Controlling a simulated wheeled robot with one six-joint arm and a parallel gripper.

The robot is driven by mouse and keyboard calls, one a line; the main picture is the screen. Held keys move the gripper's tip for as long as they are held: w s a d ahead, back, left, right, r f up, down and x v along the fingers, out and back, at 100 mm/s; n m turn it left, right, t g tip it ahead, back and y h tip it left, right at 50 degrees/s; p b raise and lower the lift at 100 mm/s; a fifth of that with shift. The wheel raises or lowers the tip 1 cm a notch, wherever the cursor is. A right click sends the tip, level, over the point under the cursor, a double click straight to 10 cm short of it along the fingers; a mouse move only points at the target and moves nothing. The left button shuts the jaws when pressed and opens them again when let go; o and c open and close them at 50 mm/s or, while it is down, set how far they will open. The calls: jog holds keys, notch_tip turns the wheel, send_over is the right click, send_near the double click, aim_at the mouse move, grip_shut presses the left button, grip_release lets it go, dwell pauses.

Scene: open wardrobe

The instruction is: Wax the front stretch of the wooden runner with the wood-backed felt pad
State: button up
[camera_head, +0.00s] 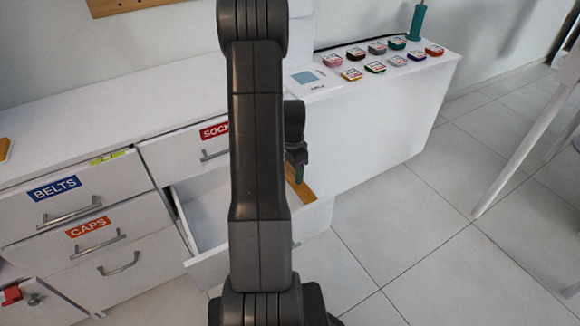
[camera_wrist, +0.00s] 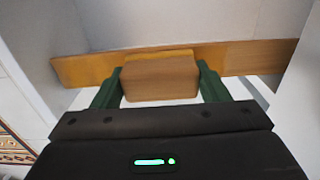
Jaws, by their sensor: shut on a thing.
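The wood-backed felt pad (camera_wrist: 160,82) is a brown wooden block between the green fingers of my gripper (camera_wrist: 158,84) in the wrist view. The gripper is shut on it. The wooden runner (camera_wrist: 250,58) runs across behind the pad; its left part looks more yellow-orange than its right part. The pad overlaps the runner in this view; its felt face is hidden and I cannot tell if they touch. In the head view my gripper (camera_head: 299,168) is beside the runner (camera_head: 301,190), at the right side of the open drawer; my arm hides part of the drawer.
The open drawer (camera_head: 188,222) sticks out below the SOCKS drawer (camera_head: 185,147). Closed BELTS (camera_head: 80,200) and CAPS (camera_head: 118,232) drawers are at left. Several small coloured tins and a teal bottle (camera_head: 417,22) stand on the white top.

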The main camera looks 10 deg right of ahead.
jog(key=shift+s+d+b, duration=0.2)
jog(key=shift+s+d, duration=0.35)
jog(key=shift+s, duration=0.9)
jog(key=shift+s+d+b, duration=0.15)
jog(key=shift+s+d, duration=0.35)
jog(key=shift+s, duration=0.95)
jog(key=shift+s+d+b, duration=0.2)
jog(key=shift+s+d, duration=0.35)
jog(key=shift+s, duration=0.9)
jog(key=shift+w+a+p, duration=0.25)
jog(key=shift+w+a, duration=0.5)
jog(key=shift+w, duration=1.25)
jog(key=shift+w+a+p, duration=0.25)
jog(key=shift+w+a, duration=0.45)
jog(key=shift+w, duration=1.3)
jog(key=shift+w+a+p, duration=0.25)
jog(key=shift+w+a, duration=0.5)
jog(key=shift+w, duration=1.25)
jog(key=shift+s+d+b, duration=0.25)
jog(key=shift+s+d, duration=0.5)
jog(key=shift+s, duration=1.25)
jog(key=shift+s+d+b, duration=0.3)
jog(key=shift+s+d, duration=0.4)
jog(key=shift+s, duration=1.35)
jog(key=shift+s+d+b, duration=0.25)
jog(key=shift+s+d, duration=0.5)
jog(key=shift+s, duration=1.25)
jog(key=shift+r, duration=0.15)
notch_tip(320, 180, up, 7)
jog(key=p, duration=0.5)
